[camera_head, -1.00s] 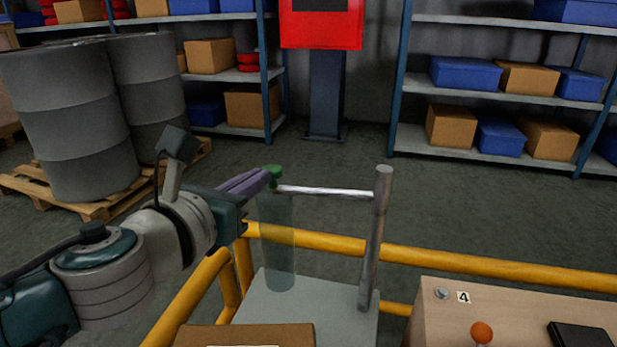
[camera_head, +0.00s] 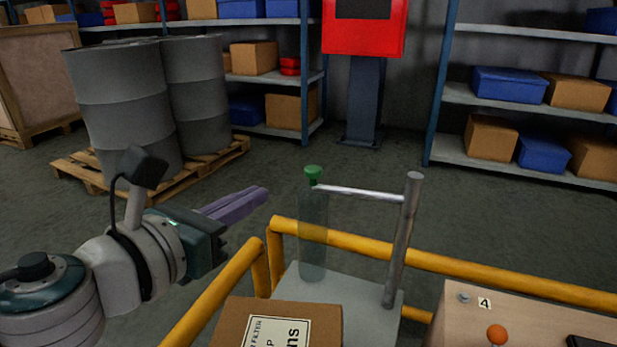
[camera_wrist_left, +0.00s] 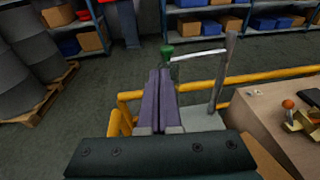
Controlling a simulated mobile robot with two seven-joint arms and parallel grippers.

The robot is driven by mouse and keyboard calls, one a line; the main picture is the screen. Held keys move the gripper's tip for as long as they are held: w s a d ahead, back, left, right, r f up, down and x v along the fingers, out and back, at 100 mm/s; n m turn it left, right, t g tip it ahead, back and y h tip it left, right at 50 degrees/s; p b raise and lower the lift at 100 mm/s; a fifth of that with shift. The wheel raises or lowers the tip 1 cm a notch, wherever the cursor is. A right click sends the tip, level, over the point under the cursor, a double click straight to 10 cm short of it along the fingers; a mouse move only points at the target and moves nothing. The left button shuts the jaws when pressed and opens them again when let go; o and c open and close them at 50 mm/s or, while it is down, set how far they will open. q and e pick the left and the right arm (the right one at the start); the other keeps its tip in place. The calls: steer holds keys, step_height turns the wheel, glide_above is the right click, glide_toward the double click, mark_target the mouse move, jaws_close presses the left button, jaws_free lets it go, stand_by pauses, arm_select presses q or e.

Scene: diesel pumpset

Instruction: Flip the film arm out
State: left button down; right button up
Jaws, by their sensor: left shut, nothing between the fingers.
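The film arm (camera_head: 360,193) is a pale horizontal bar reaching left from the top of a grey upright post (camera_head: 402,240). A green knob (camera_head: 313,173) caps its free end. A translucent film roll (camera_head: 312,240) stands below the knob, over a pale grey base plate (camera_head: 345,290). My left gripper (camera_head: 262,193) has purple fingers, shut and empty, to the left of the knob with a visible gap in the head view. In the left wrist view the fingertips (camera_wrist_left: 160,72) appear just below the knob (camera_wrist_left: 167,50). My right gripper is not in view.
Yellow rails (camera_head: 480,280) run around the stand. A cardboard box (camera_head: 225,325) sits in front of it, and a bench (camera_head: 460,325) with an orange knob (camera_head: 497,334) is at the right. Grey drums (camera_head: 120,105) on a pallet stand at the left. Open floor lies behind the rails.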

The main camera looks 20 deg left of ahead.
arm_select(q)
steer(key=v, duration=0.3)
steer(key=shift+s, duration=0.2)
steer(key=s+a+r+n+g+y+p, duration=0.2)
steer(key=s+r+n+g+y+p, duration=0.3)
steer(key=n, duration=0.6)
steer(key=s+a+r+n+y+p, duration=0.1)
steer(key=s+a+r+n+p, duration=0.15)
steer(key=n+p, duration=0.6)
steer(key=s+d+r+n+g+h+p, duration=0.2)
steer(key=s+d+n+g+p, duration=0.15)
steer(key=s+n, duration=0.4)
steer(key=s+d+r+n+g+h+p, duration=0.2)
steer(key=s+d+n+g, duration=0.15)
steer(key=s+n, duration=0.35)
step_height(320, 180, up, 37)
steer(key=n+p, duration=0.1)
steer(key=p, duration=3.5)
steer(key=shift+w+a+n, duration=0.3)
steer(key=shift+w+a, duration=0.05)
steer(key=shift+w, duration=0.05)
